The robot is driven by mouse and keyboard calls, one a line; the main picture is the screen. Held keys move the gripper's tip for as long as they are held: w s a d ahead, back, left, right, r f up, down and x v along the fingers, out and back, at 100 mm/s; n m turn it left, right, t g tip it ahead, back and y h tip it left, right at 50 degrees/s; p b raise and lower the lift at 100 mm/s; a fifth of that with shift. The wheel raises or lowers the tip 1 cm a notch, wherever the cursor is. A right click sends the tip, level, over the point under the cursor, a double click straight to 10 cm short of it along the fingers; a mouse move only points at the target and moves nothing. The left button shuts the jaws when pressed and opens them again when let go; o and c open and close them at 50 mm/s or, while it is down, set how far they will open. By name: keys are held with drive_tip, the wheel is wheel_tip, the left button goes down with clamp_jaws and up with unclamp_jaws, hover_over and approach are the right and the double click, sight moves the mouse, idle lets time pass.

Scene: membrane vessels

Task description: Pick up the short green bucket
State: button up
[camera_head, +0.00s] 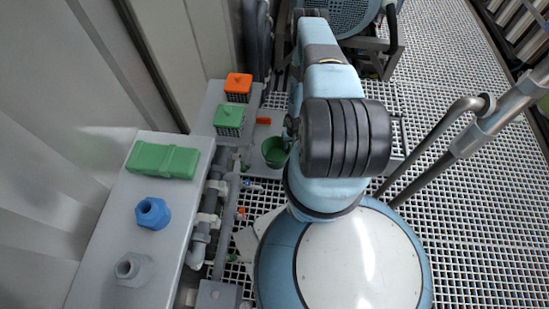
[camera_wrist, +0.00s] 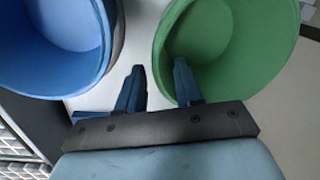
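In the wrist view a green bucket (camera_wrist: 265,50) fills the upper right, its open mouth toward the camera. My gripper (camera_wrist: 159,68) is open there, with a visible gap between its two dark blue fingers. The right finger overlaps the inside of the green bucket's mouth and the left finger is outside, so the near-left wall lies between them. I cannot tell whether either finger touches the wall. In the head view a green bucket (camera_head: 275,153) shows partly beside my arm, which hides my gripper.
A blue bucket (camera_wrist: 65,25) stands close left of the green one in the wrist view. In the head view, a grey bench at left holds a green block (camera_head: 162,160), a blue fitting (camera_head: 152,213) and a grey fitting (camera_head: 130,267). Orange (camera_head: 238,85) and green (camera_head: 229,117) crates stand behind.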

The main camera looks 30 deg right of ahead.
sight(289, 148)
drive_tip(key=f, duration=0.3)
drive_tip(key=shift+a+f, duration=0.15)
drive_tip(key=shift+a, duration=0.25)
drive_tip(key=shift+f, duration=0.8)
drive_tip(key=shift+c, duration=0.3)
clamp_jaws()
